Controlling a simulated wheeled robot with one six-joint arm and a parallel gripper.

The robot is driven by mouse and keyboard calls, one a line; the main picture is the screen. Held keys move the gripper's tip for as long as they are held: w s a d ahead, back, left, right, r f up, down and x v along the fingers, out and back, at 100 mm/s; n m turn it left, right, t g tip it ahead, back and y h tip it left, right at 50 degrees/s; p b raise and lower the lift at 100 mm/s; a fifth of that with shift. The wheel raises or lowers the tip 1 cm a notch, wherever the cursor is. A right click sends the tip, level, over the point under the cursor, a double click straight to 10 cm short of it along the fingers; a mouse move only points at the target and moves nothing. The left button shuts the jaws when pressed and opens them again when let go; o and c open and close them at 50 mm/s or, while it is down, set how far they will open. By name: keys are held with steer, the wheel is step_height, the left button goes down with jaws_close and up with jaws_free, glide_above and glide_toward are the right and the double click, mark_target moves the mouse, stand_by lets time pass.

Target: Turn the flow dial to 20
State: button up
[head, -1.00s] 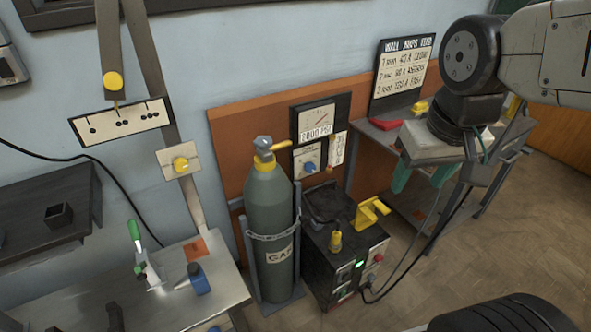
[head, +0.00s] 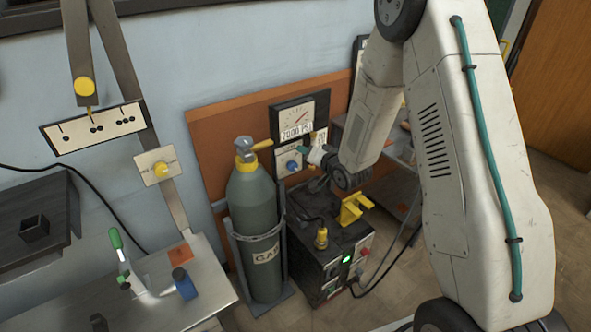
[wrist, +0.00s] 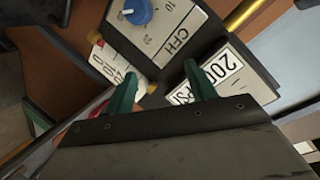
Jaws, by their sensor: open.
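The flow dial is a blue knob (head: 292,165) on a pale panel beside the gas cylinder in the head view. In the wrist view the knob (wrist: 138,11) is at the top, partly cut off by the frame edge. A small white mark shows on its left side. The panel (wrist: 176,30) reads "CFH", with 10 and 20 marked near the knob. My gripper (wrist: 162,78) is open, its two green fingers apart with nothing between them. The knob lies beyond the fingertips, apart from them. In the head view my gripper (head: 305,150) is close to the panel's right side.
A pressure gauge (head: 300,112) sits above the dial. The grey cylinder (head: 252,205) with its yellow-collared valve stands to the left. A black welding machine (head: 325,250) with a yellow bracket (head: 355,207) stands below. A steel bench (head: 150,290) is at lower left.

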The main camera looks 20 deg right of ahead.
mark_target(294, 168)
step_height(294, 168, down, 8)
steer(key=s+a+m+t+y, duration=0.1)
steer(key=s+m+t+y, duration=0.1)
steer(key=t, duration=0.1)
steer(key=shift+y, duration=0.3)
steer(key=x, duration=0.7)
steer(key=shift+a+f, duration=0.3)
steer(key=shift+f, duration=0.1)
steer(key=c, duration=1)
